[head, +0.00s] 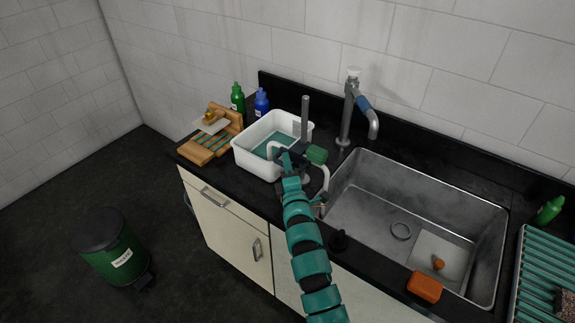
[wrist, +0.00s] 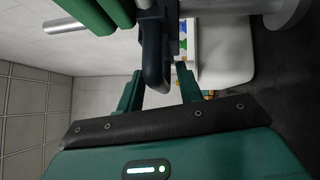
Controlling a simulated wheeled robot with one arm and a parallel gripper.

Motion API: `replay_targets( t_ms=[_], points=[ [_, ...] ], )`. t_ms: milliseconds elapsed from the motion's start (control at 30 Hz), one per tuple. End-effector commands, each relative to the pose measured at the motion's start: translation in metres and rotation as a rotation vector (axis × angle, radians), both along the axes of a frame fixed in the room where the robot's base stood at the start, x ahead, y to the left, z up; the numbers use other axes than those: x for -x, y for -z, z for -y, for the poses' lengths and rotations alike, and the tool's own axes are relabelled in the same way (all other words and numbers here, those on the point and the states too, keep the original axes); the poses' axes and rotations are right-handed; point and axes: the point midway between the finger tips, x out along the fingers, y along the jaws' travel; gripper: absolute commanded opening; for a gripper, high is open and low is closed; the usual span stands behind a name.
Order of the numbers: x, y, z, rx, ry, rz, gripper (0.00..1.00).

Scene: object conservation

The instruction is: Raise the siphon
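The siphon looks like a white bent tube (head: 326,176), with one arm over the white tub (head: 241,158) and the other hanging down on the sink side. It sits at a stand with a grey upright post (head: 305,118), a green knob (head: 316,154) and a dark carriage. My gripper (head: 287,160) is at the carriage, in front of the post. In the wrist view, my gripper (wrist: 158,70) has its teal fingers apart on either side of a dark looped handle (wrist: 153,62). Small gaps seem to show beside the handle. My gripper hides part of the tube and carriage.
The steel sink (head: 365,205) lies to the right, with a grey faucet (head: 348,110) behind it. A wooden rack (head: 200,150), a green bottle (head: 238,98) and a blue bottle (head: 261,102) stand left. An orange sponge (head: 425,287) lies on the front edge.

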Motion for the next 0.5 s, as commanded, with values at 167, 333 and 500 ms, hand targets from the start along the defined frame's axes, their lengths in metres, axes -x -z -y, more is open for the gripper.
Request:
replay_targets(
  t_ms=[167,333,500],
  points=[
    [-0.0006,0.0002,-0.0002,0.0,0.0,0.0,0.36],
    [-0.0005,0.0003,-0.0002,0.0,0.0,0.0,0.2],
    [-0.0004,0.0003,-0.0002,0.0,0.0,0.0,0.0]
  ],
)
